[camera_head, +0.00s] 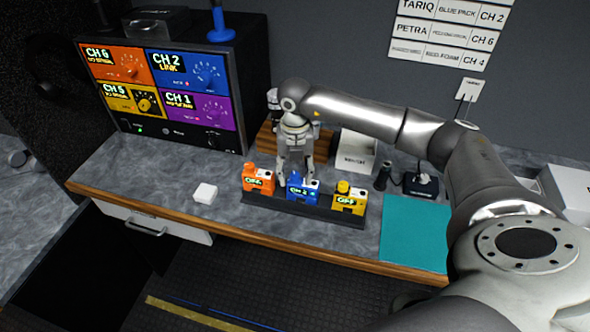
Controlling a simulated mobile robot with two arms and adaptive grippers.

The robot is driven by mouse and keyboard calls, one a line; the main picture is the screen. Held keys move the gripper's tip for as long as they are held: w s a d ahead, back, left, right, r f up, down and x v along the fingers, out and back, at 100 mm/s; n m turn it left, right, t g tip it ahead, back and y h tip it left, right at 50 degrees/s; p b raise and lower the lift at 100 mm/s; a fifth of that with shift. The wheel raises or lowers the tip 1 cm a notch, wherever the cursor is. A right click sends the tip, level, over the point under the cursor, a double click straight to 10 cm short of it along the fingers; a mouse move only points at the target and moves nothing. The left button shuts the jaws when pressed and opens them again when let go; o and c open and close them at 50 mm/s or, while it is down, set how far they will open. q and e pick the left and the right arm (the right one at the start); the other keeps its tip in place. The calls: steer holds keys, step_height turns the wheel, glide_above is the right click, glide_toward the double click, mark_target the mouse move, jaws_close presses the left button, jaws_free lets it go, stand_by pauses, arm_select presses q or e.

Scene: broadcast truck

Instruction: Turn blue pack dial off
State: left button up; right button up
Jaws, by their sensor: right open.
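The blue pack (301,190) stands in the middle of a dark rack (298,210) on the counter, and its green display seems to read CH 2. Its dial is mostly hidden by my gripper. My right gripper (294,172) points down just behind and above the blue pack, its fingers apart. I cannot tell whether a finger touches the pack or its dial. The orange pack (258,180) is on the left and the yellow pack (349,199) on the right; both displays seem to read OFF. My left gripper is not in view.
A receiver (165,95) with four coloured panels stands at the back left; its blue panel reads CH 2 LINK. A white block (204,193), a white box (356,150), a teal mat (414,238) and a black charger-like device (421,184) are on the counter.

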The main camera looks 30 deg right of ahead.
jaws_close()
steer(key=shift+f+n+b, duration=0.15)
steer(key=shift+n+b, duration=1.25)
steer(key=n+b, duration=0.2)
steer(key=shift+n, duration=0.4)
steer(key=n+b, duration=0.2)
steer(key=n, duration=0.1)
steer(key=shift+d, duration=0.1)
steer(key=shift+n+b, duration=0.85)
steer(key=shift+n, duration=0.75)
steer(key=shift+r, duration=0.2)
jaws_free()
